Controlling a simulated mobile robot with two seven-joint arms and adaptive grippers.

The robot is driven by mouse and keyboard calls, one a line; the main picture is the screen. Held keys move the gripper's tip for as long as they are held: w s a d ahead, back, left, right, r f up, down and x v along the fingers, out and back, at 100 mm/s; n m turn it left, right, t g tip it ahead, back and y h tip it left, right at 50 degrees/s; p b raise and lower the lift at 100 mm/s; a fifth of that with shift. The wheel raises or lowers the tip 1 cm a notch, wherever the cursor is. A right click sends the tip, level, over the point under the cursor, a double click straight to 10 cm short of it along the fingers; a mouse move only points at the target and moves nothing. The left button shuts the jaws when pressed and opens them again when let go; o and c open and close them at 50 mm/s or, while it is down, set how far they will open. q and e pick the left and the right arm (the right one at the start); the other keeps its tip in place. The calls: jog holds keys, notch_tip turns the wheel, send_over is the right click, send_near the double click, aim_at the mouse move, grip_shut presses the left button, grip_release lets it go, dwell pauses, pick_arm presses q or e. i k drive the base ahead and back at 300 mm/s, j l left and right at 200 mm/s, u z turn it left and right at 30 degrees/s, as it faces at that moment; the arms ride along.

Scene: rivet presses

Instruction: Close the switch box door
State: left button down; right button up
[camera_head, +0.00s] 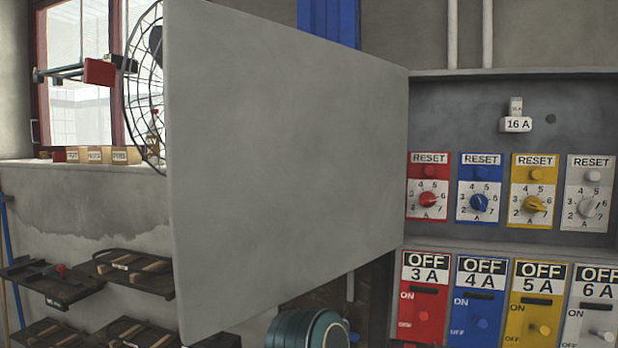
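The switch box door (285,165) is a large plain grey panel in the middle of the head view. It stands open, hinged at the left side of the switch box and swung out toward me and to the left. The grey switch box (460,105) fills the right side, with its inside exposed. It holds red, blue, yellow and white reset panels with dials, and matching OFF switches below. Neither of my grippers can be made out in the view.
A wire fan (147,95) is partly hidden behind the door's left edge. A window is at the upper left, with small labelled boxes (95,155) on its sill. Dark trays (125,268) are at the lower left. A round teal object (305,330) is below the door.

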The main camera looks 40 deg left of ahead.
aim_at(286, 145)
jog(key=j+z, duration=0.1)
jog(key=j, duration=0.3)
jog(key=k+j+z, duration=0.1)
jog(key=j, duration=0.3)
jog(key=k+j+z, duration=0.15)
jog(key=j, duration=0.2)
jog(key=k+j+z, duration=0.1)
jog(key=j, duration=0.3)
jog(key=k+j+z, duration=0.1)
jog(key=j, duration=0.25)
jog(key=k+j+z, duration=0.1)
jog(key=j, duration=0.25)
jog(key=k+j+z, duration=0.1)
jog(key=k+j, duration=0.15)
jog(key=k+j+z, duration=0.2)
jog(key=z, duration=0.15)
jog(key=j, duration=0.1)
